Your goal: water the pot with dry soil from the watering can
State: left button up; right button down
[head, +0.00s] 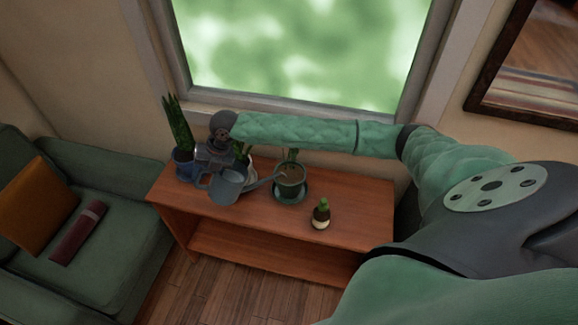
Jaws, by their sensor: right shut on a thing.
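My right gripper (213,163) reaches down over the left half of the wooden shelf and is shut on the grey-blue watering can (228,187). The can's long spout points right, its tip at the rim of a dark green pot (291,190). I cannot tell whether the tip touches the pot or is above it. That pot stands on a green saucer and shows brownish soil and a plant partly hidden by my arm. I see no clear stream of water. My left gripper is out of view.
A blue pot (184,166) with tall spiky leaves stands at the shelf's left end. A plant behind the can is mostly hidden. A small brown-and-cream pot (321,219) with a cactus stands front right. The wooden shelf (362,215) is bare at right. A green sofa (120,225) is at left.

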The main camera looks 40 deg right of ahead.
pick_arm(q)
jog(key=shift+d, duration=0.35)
pick_arm(e)
jog(key=shift+r, duration=0.15)
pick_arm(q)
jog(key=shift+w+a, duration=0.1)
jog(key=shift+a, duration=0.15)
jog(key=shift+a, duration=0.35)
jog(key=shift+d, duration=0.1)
pick_arm(e)
jog(key=shift+d+r, duration=0.1)
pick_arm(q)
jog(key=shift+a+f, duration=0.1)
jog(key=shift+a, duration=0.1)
pick_arm(e)
jog(key=shift+d+r, duration=0.1)
jog(key=shift+r, duration=0.05)
dwell(0.5)
